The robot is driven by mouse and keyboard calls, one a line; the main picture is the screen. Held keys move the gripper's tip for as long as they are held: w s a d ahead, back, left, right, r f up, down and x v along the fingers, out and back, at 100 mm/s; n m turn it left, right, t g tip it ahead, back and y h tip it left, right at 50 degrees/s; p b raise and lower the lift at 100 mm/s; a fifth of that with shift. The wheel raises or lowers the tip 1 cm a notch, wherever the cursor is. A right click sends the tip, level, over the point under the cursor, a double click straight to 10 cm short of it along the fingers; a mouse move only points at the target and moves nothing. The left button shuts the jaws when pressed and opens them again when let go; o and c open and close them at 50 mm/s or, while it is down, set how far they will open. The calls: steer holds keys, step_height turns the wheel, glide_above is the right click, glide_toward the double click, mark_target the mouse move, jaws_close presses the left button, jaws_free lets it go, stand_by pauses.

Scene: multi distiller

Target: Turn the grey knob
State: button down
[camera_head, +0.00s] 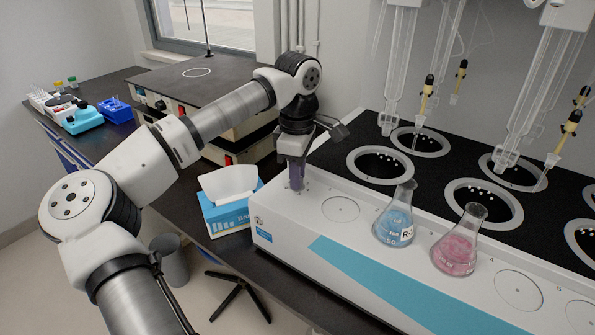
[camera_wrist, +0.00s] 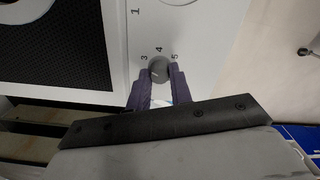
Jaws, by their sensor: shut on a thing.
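The grey knob (camera_wrist: 159,68) sits on the white panel of the distiller, with the numbers 3, 4 and 5 printed around it and a pale pointer line on its face. My gripper (camera_wrist: 160,78) has its two purple fingers on either side of the knob, closed on it. In the head view my gripper (camera_head: 295,182) reaches down to the left end of the white distiller (camera_head: 330,255). The knob is hidden there behind the fingers.
A blue flask (camera_head: 397,220) and a pink flask (camera_head: 460,245) stand on the distiller's front ledge. A tissue box (camera_head: 228,215) is just left of the distiller. Glass tubes hang above the black heating wells at right.

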stand_by(0.3)
steer(key=c, duration=1.3)
jaws_free()
steer(key=shift+o, duration=0.2)
steer(key=shift+r, duration=0.1)
step_height(320, 180, up, 14)
steer(key=b, duration=0.1)
steer(key=shift+f, duration=0.25)
